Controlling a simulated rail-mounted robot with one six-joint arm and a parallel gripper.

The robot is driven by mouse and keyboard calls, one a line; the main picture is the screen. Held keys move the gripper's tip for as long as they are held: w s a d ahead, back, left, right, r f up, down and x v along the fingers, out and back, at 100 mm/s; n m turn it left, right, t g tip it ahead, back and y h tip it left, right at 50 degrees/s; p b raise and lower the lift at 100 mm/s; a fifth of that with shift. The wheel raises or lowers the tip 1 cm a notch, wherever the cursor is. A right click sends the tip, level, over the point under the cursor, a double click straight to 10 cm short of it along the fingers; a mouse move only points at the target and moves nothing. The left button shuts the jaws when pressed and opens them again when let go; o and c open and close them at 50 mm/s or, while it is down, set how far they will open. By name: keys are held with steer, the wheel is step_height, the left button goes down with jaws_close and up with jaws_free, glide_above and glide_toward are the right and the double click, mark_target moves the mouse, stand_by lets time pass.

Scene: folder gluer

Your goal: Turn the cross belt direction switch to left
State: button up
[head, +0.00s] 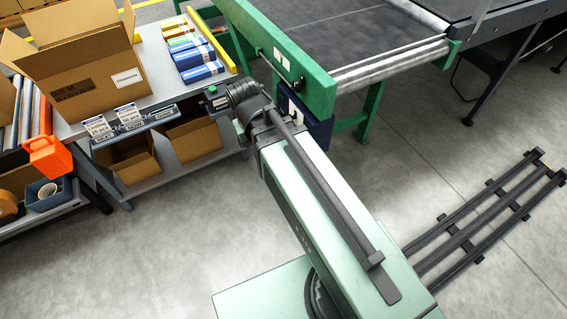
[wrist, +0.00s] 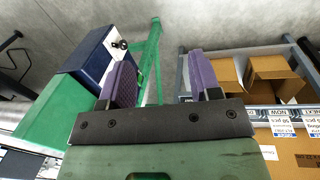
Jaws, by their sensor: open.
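In the wrist view, a small black knob (wrist: 121,44) sits on a white plate on the side of a navy blue box (wrist: 96,52). It looks like a direction switch, but its label and setting are too small to read. In the head view, the navy box (head: 318,128) hangs under the green conveyor frame (head: 300,58). My gripper (wrist: 163,82) is open and empty, its two purple fingers apart. The knob shows beyond the left finger, apart from it as far as I can tell. In the head view my arm hides the fingers.
A white plate with a small control (head: 281,59) is on the green frame. A bench (head: 150,62) with cartons stands left of my arm, with open boxes (head: 130,165) on its lower shelf.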

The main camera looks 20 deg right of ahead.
steer(key=w+d+f+m+h+b, duration=0.2)
steer(key=w+f+m+h+b, duration=0.15)
steer(key=f+b, duration=1.05)
steer(key=w+d+f+m+h+b, duration=0.25)
steer(key=f+h+b, duration=0.25)
steer(key=f+b, duration=0.95)
steer(key=w+r+m+t+h+b, duration=0.2)
steer(key=w+r+m+h+b, duration=0.2)
steer(key=r+m+h+b, duration=0.5)
steer(key=w+d+f+m+y, duration=0.1)
steer(key=d+f, duration=0.2)
steer(key=d, duration=0.8)
steer(key=shift+d+m+p, duration=0.3)
steer(key=shift+m, duration=0.1)
steer(key=shift+f, duration=0.1)
steer(key=shift+c, duration=0.5)
steer(key=c, duration=0.8)
